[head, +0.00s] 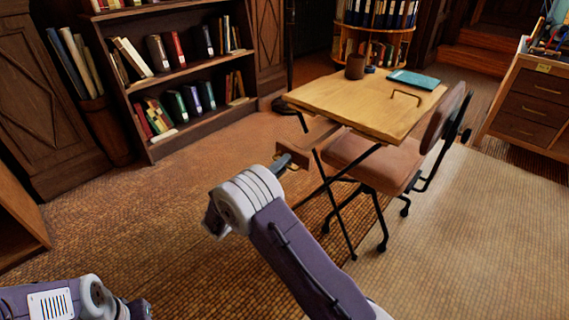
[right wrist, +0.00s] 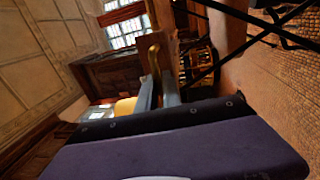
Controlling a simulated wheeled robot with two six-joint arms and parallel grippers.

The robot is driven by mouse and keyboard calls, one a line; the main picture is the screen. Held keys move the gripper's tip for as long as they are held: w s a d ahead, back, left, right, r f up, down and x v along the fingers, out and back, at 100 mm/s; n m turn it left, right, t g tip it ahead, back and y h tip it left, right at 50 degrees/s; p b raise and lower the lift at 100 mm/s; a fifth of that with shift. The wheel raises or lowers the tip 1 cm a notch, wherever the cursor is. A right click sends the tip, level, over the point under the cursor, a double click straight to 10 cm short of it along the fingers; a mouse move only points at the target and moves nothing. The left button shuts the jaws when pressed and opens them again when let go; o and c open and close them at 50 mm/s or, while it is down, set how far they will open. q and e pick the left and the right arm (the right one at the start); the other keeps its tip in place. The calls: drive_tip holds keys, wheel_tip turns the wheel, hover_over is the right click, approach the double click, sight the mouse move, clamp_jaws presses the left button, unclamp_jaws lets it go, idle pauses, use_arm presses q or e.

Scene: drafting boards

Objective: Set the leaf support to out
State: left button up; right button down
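The drafting table (head: 335,100) has a light wooden top on crossed black legs. A wooden leaf support (head: 318,134) sticks out below its left edge, with a brass pull (head: 297,166) at its outer end. My right gripper (head: 285,160) is at this pull. In the right wrist view the two grey fingers (right wrist: 160,82) stand close together with the brass pull (right wrist: 154,57) between their tips, so the gripper looks shut on it. My left gripper (head: 135,310) is at the bottom left corner, mostly cut off; its fingers cannot be made out.
A bookcase (head: 185,75) stands behind left. The floor at the left is clear.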

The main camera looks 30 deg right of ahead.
drive_tip(key=shift+a+f, duration=0.1)
drive_tip(key=c, duration=1.8)
unclamp_jaws()
drive_tip(key=shift+s+a, duration=0.1)
drive_tip(key=shift+a, duration=0.05)
drive_tip(key=p+v, duration=0.3)
drive_tip(key=v, duration=0.6)
